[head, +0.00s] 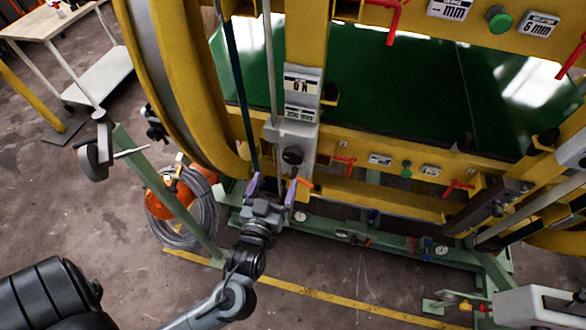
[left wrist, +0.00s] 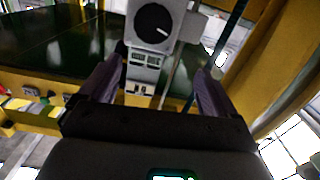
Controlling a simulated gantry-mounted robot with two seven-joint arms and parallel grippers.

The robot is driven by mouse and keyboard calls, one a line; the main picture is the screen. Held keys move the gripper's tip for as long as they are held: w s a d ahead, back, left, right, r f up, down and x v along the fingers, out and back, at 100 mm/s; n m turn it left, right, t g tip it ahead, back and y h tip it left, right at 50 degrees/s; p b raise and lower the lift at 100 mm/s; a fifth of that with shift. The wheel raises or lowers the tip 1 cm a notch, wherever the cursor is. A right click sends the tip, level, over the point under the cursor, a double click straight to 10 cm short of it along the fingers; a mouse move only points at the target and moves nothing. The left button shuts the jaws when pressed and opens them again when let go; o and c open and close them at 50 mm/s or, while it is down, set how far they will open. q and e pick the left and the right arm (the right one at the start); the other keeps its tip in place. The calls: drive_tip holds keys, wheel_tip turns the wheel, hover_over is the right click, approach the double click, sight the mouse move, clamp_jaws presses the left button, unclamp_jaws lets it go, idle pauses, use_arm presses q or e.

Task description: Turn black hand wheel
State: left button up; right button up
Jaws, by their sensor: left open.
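The black hand wheel (head: 292,155) is a small round black knob on a grey box (head: 298,135), low on the yellow machine's upright. In the left wrist view the hand wheel (left wrist: 152,24) is a black disc with a white mark, near the top edge. My left gripper (head: 272,188) is open and empty, with its two purple fingers pointing at the box from just below the wheel. In the left wrist view the fingers of my left gripper (left wrist: 157,80) stand apart on either side of the grey upright. The wheel appears beyond them, apart from both. My right gripper is not in view.
A yellow frame beam (head: 385,200) with an orange-red lever (head: 303,182) is close right of my left gripper. A curved yellow ring (head: 180,90) stands to the left. A coiled grey hose (head: 185,215) lies lower left. Open floor (head: 330,265) is in front.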

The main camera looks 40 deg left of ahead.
sight(292, 159)
use_arm(q)
drive_tip(key=w+a+f+b, duration=0.1)
drive_tip(key=w, duration=0.2)
drive_tip(key=w+a+b, duration=0.1)
drive_tip(key=w, duration=0.3)
drive_tip(key=w+a+f+b, duration=0.1)
drive_tip(key=w, duration=0.3)
drive_tip(key=shift+a+f, duration=0.2)
drive_tip(key=shift+f, duration=0.15)
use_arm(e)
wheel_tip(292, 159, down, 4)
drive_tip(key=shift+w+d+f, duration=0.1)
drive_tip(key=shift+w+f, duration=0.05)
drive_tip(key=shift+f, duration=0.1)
use_arm(q)
drive_tip(key=shift+c, duration=0.2)
drive_tip(key=c, duration=1)
drive_tip(key=shift+r+p, duration=0.15)
drive_tip(key=shift+p, duration=0.5)
drive_tip(key=m+p, duration=0.7)
drive_tip(key=p, duration=0.5)
drive_tip(key=shift+r+m+p, duration=0.15)
drive_tip(key=shift+m+p, duration=0.15)
drive_tip(key=shift+m, duration=0.1)
drive_tip(key=shift+f+m+p, duration=0.25)
drive_tip(key=shift+m+p, duration=1.25)
drive_tip(key=shift+p, duration=0.05)
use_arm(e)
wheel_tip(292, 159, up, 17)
